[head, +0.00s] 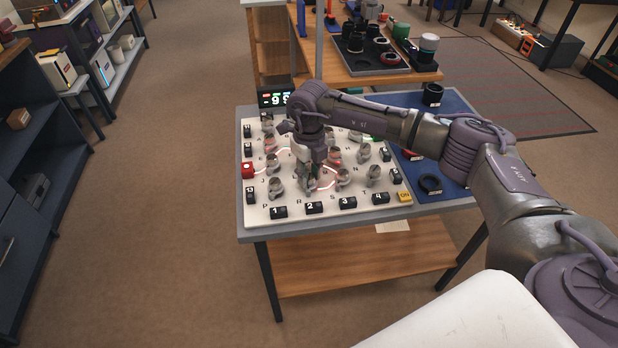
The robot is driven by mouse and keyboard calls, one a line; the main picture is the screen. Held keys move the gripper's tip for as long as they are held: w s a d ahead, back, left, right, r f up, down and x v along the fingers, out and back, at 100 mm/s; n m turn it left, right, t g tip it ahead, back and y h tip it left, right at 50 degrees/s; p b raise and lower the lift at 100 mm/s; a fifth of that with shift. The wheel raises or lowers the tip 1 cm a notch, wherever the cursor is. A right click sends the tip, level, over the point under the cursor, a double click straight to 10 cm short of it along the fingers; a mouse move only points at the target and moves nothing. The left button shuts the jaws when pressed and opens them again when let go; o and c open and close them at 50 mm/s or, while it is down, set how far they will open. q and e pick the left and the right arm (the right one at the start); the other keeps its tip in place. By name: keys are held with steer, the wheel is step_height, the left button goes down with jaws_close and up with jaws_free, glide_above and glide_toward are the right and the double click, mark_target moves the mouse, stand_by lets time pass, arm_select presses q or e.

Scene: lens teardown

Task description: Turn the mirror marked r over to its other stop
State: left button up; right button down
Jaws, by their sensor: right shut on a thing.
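The white board (262,215) lies on the table and carries several small grey mirrors on round mounts. My right gripper (308,184) reaches down over the front row and is shut on the mirror by the letter R. My gripper and wrist hide most of that mirror, so I cannot tell which way it faces. One mirror (276,188) stands to its left, and two more, a nearer one (343,178) and a farther one (374,176), stand to its right. My left gripper is not in view.
A red emitter block (248,170) sits at the board's left edge, with a lit beam path running from it. Black numbered blocks (314,208) line the front, beside a yellow block (404,197). A small display (274,98) stands behind. Dark rings (430,184) lie on a blue mat.

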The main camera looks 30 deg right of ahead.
mark_target(309, 176)
steer(key=n+b, duration=0.3)
steer(key=n, duration=0.3)
steer(key=shift+b, duration=0.3)
steer(key=n+b, duration=0.2)
steer(key=n, duration=0.2)
steer(key=shift+r+n, duration=0.1)
steer(key=shift+n, duration=0.9)
steer(key=shift+b, duration=0.3)
steer(key=c, duration=0.8)
jaws_free()
steer(key=shift+c, duration=0.2)
steer(key=shift+r, duration=0.1)
step_height(309, 176, up, 12)
